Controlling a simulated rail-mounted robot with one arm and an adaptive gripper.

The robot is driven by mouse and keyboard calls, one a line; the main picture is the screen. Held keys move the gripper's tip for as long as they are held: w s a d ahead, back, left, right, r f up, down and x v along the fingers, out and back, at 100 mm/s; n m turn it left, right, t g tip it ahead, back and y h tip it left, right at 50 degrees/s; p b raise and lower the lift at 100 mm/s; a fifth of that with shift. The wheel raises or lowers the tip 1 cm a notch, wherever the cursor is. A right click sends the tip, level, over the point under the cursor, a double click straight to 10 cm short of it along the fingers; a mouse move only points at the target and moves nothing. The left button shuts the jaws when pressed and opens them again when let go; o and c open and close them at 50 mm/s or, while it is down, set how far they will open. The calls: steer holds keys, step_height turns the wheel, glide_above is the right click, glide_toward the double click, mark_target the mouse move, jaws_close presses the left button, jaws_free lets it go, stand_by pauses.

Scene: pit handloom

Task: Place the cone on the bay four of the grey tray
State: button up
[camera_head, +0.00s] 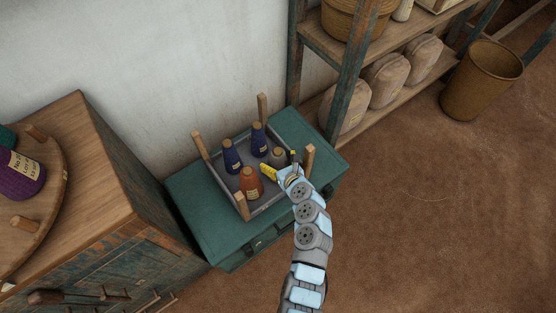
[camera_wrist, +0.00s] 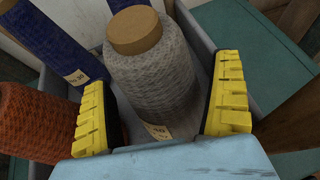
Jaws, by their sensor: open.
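A grey tray (camera_head: 270,201) with wooden corner posts stands on a green cabinet. The grey cone stands upright in the tray's right part. My gripper (camera_head: 281,173) is low over the tray at this cone, partly covering it. In the wrist view, the open yellow fingers (camera_wrist: 164,102) are on either side of the grey cone (camera_wrist: 155,75), with a gap visible on the left. The orange cone (camera_wrist: 35,120) is just left of the left finger. Bay numbers are not legible.
The green cabinet top (camera_head: 312,140) has bare room to the right of the tray. A wooden chest (camera_head: 95,180) with a round board and a purple cone (camera_head: 18,177) stands left. A shelf (camera_head: 350,75) with sacks stands behind right, beside a basket (camera_head: 480,80).

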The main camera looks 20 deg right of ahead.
steer(key=p+v, duration=0.4)
steer(key=v, duration=0.8)
